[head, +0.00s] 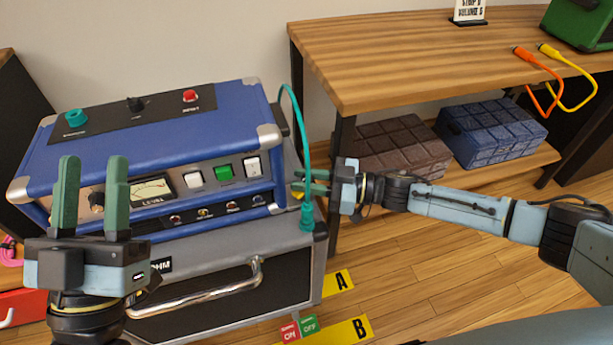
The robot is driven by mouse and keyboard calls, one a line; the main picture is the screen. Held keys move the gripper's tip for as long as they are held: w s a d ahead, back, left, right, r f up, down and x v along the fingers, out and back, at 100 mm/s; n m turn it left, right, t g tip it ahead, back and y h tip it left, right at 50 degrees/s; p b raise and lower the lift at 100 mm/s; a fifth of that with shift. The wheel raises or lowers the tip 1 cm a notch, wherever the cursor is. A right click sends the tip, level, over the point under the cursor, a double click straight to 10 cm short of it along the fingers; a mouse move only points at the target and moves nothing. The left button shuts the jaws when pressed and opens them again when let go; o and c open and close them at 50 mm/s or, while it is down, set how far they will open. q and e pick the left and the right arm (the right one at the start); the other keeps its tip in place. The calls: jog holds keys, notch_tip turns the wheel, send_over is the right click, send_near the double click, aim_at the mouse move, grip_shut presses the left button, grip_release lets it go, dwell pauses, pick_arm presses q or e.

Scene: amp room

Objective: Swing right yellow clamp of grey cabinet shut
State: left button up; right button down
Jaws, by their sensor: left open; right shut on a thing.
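The grey cabinet (316,262) stands on the floor with a black front and a silver handle, under a blue amplifier (172,140). A small piece of the right yellow clamp (298,195) shows at the cabinet's upper right side. My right gripper (299,183) reaches in from the right and is shut on the clamp, its green fingers covering most of it. The clamp's exact angle is hidden. My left gripper (92,172) is open and empty, fingers up, in front of the amplifier's left part.
A teal cable with a plug (307,215) hangs close beside my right gripper. A wooden table (430,55) with a lower shelf holding a brown block (395,150) and a blue block (490,132) stands at right. Yellow plates A (338,282) and B (345,331) lie by the cabinet.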

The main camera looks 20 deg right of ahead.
jog(key=shift+r+m+t+h+p, duration=0.15)
jog(key=shift+m+t+h+p, duration=0.25)
jog(key=shift+m+t+p, duration=0.35)
jog(key=shift+a+m+t+h+p, duration=0.1)
jog(key=shift+m+t+h+p, duration=0.35)
jog(key=shift+t+p, duration=0.4)
jog(key=shift+m+t+h+p, duration=0.8)
jog(key=shift+t+h+p, duration=0.2)
jog(key=shift+p, duration=0.2)
pick_arm(q)
jog(key=a+f+g+y, duration=0.2)
jog(key=f+g, duration=0.5)
jog(key=f, duration=0.2)
jog(key=s+a+f+g+y, duration=0.1)
jog(key=f+g+y, duration=0.1)
jog(key=f+g, duration=0.5)
notch_tip(320, 180, down, 2)
jog(key=shift+s+a+f+n+y, duration=0.1)
jog(key=shift+s+a+n+y, duration=0.2)
jog(key=shift+a+y, duration=0.1)
pick_arm(e)
jog(key=c, duration=1.3)
grip_release()
jog(key=shift+o, duration=0.2)
